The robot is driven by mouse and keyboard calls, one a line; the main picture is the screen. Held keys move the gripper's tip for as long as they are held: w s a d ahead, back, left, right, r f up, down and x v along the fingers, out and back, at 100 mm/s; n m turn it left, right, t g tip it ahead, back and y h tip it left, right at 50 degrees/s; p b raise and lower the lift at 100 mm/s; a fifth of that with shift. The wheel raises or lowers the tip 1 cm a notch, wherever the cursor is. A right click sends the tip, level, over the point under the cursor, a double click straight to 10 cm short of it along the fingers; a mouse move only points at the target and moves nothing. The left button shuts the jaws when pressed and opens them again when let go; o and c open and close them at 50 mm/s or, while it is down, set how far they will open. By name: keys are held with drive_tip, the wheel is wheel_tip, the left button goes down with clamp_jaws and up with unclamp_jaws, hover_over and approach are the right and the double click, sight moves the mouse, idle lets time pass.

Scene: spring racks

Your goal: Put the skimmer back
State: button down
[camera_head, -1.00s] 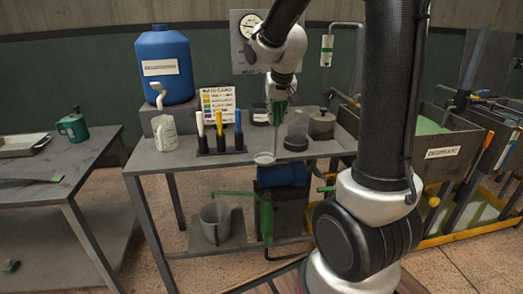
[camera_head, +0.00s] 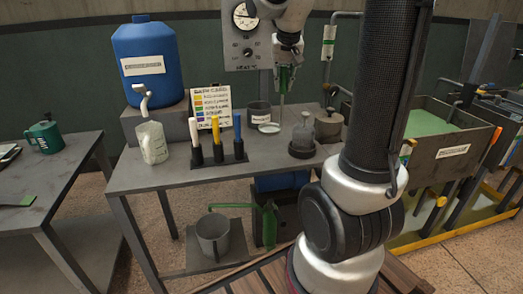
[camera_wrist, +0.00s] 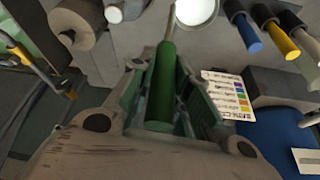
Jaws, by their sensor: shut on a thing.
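The skimmer has a green handle (camera_wrist: 160,88), a thin rod and a pale round head (camera_head: 269,128). My gripper (camera_head: 286,82) is shut on the handle, which also shows between the fingers in the wrist view. The skimmer hangs with its head low, over the back part of the middle table (camera_head: 165,178). I cannot tell whether the head touches the tabletop. A dark rack (camera_head: 217,156) on the table holds tools with white, yellow and blue handles. A labelled grey pot (camera_head: 258,112) stands close behind the skimmer head.
A jug (camera_head: 152,143), a blue barrel (camera_head: 150,60) and a colour chart (camera_head: 211,108) are left. Tanks (camera_head: 455,150) with hanging tools stand at the right.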

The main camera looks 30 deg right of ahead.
wheel_tip(320, 180, down, 10)
drive_tip(key=shift+w, duration=0.35)
drive_tip(key=shift+f, duration=0.15)
drive_tip(key=c, duration=1.3)
unclamp_jaws()
drive_tip(key=shift+c, duration=0.2)
